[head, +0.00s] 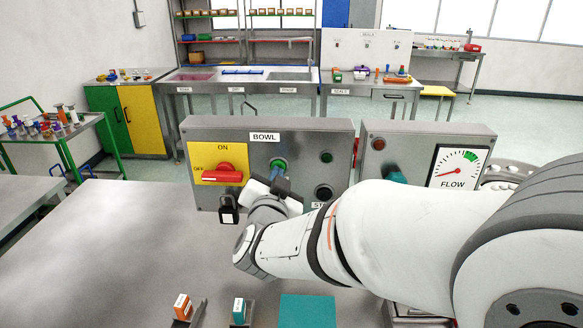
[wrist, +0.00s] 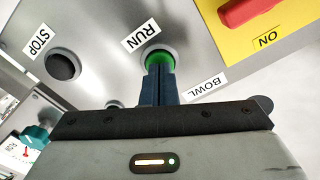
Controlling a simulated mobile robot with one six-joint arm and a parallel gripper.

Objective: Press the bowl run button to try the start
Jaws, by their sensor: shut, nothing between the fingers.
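The bowl control panel (head: 300,137) is a grey box with a BOWL label, standing at the back of the table. Its green run button (wrist: 160,57) shows in the wrist view beside the RUN label (wrist: 141,35). The run button also shows in the head view (head: 278,164), partly covered by my wrist. My gripper (wrist: 158,72) is shut, with its fingertips at the front of the green button. They overlap its lower part, and I cannot tell whether the button is pressed in. The dark stop button (wrist: 62,66) sits beside the STOP label.
A red rotary switch (head: 222,175) on a yellow plate is left of the run button, with a black padlock (head: 228,208) below it. A second box with a FLOW gauge (head: 458,168) stands to the right.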

